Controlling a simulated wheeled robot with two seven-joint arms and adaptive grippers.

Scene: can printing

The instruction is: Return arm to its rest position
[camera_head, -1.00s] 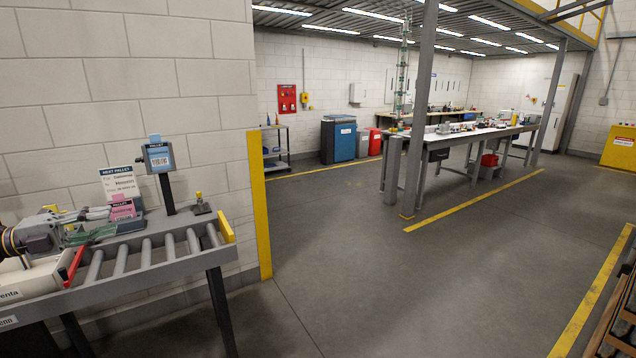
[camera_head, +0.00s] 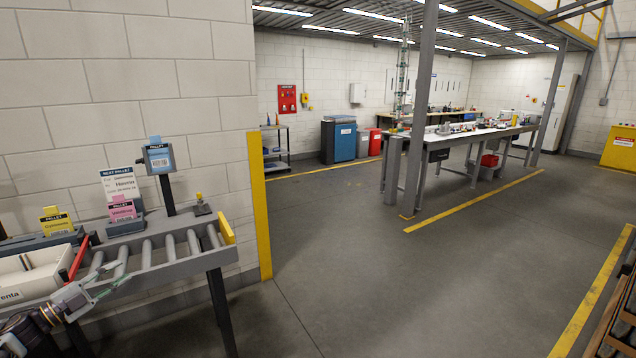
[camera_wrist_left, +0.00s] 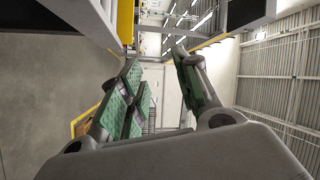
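My left gripper (camera_head: 108,281) is at the lower left of the head view, in front of the roller conveyor's near edge. Its fingers look spread and hold nothing. In the left wrist view the left gripper (camera_wrist_left: 158,78) shows two fingers with green pads and an empty gap between them. Part of my left arm is cut off by the bottom left corner of the head view. My right gripper is in neither view.
The roller conveyor (camera_head: 167,262) carries a white bin (camera_head: 35,278) at left. Behind stand a yellow card (camera_head: 56,224), a pink card (camera_head: 122,211) and a scanner-like post (camera_head: 166,189). A yellow-edged wall corner (camera_head: 260,205) is beside it. The floor to the right is open.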

